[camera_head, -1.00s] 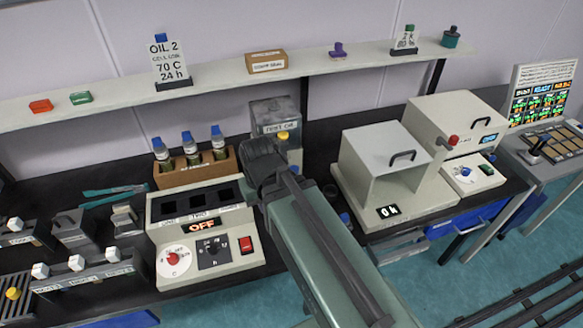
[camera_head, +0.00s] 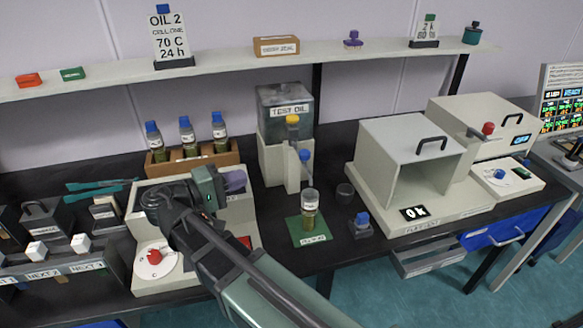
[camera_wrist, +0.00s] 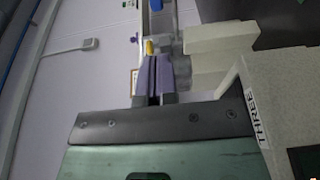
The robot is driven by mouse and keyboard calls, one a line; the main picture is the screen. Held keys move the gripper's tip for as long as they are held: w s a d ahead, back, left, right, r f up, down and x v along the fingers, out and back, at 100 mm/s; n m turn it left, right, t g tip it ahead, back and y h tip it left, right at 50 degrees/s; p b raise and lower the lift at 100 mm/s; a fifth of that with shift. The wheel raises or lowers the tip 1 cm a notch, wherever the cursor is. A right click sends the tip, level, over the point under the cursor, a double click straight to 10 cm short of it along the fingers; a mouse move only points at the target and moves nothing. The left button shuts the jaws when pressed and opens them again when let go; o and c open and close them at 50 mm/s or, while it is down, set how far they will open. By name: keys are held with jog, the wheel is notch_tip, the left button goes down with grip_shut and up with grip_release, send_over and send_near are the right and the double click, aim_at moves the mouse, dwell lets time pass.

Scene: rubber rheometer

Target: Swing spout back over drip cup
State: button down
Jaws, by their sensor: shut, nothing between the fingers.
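The test oil dispenser (camera_head: 285,112) stands on the bench, a grey tank on a pale block with a yellow knob (camera_head: 292,119). Its spout (camera_head: 304,156), with a blue knob, points forward over an open glass bottle of oil (camera_head: 309,205) on a green mat (camera_head: 310,232). A small dark cup (camera_head: 345,191), perhaps the drip cup, stands to the right of the bottle.
A rack of blue-capped bottles (camera_head: 190,158) stands behind my gripper. A small blue-topped item (camera_head: 362,222) is near the front edge. A hollow white oven box (camera_head: 410,165) stands at right. The shelf (camera_head: 220,65) runs above.

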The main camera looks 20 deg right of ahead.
aim_at(300, 157)
jog(key=shift+s+r, duration=0.15)
jog(key=shift+r, duration=0.05)
jog(key=d, duration=0.4)
jog(key=w+d, duration=0.1)
jog(key=d, duration=0.9)
jog(key=shift+w, duration=0.25)
jog(key=shift+s, duration=0.1)
